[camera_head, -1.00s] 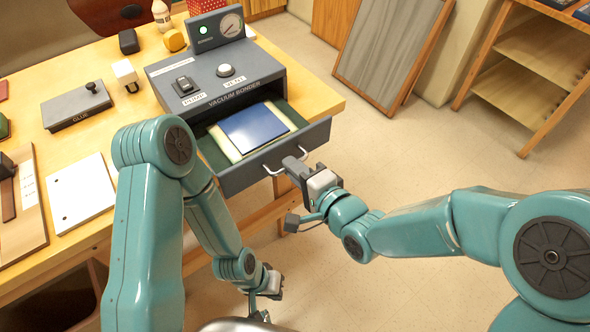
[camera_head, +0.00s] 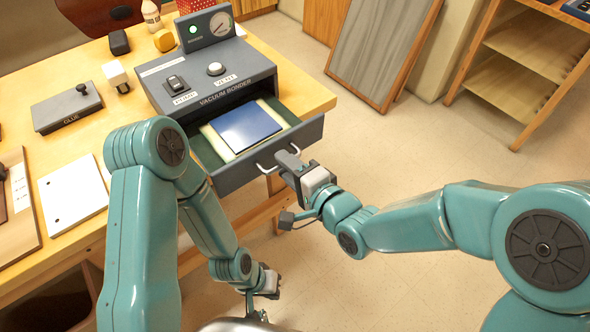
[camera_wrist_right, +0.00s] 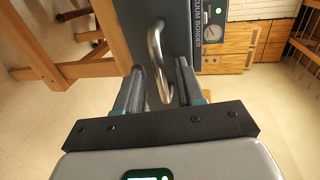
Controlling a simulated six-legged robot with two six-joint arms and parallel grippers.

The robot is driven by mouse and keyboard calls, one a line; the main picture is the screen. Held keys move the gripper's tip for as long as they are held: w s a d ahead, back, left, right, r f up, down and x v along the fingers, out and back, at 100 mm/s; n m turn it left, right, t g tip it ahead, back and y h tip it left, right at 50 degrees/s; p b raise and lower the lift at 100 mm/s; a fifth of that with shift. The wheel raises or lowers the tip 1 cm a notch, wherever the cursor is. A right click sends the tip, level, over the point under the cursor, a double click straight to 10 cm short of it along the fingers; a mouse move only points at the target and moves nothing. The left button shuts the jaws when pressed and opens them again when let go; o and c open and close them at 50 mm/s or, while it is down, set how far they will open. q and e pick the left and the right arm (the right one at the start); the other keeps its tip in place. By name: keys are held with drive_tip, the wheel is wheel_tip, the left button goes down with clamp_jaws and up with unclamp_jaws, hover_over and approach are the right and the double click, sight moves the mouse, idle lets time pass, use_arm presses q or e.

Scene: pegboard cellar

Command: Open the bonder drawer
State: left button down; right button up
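The grey vacuum bonder (camera_head: 210,75) stands on the wooden table, and its drawer (camera_head: 270,153) is slid out at the front. A blue square on a cream sheet (camera_head: 245,127) lies in the drawer on a green lining. A bent metal handle (camera_wrist_right: 154,60) is on the drawer front. My right gripper (camera_head: 290,160) is at this handle; in the right wrist view its fingers (camera_wrist_right: 158,85) stand apart on either side of the bar, with gaps visible. My left gripper (camera_head: 266,292) hangs low beside the table, apart from the drawer; its fingers are unclear.
A framed panel (camera_head: 380,50) leans behind, and a wooden shelf (camera_head: 520,60) stands at right.

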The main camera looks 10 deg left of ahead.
drive_tip(key=b+v, duration=1)
drive_tip(key=v, duration=0.6)
drive_tip(key=shift+d, duration=0.15)
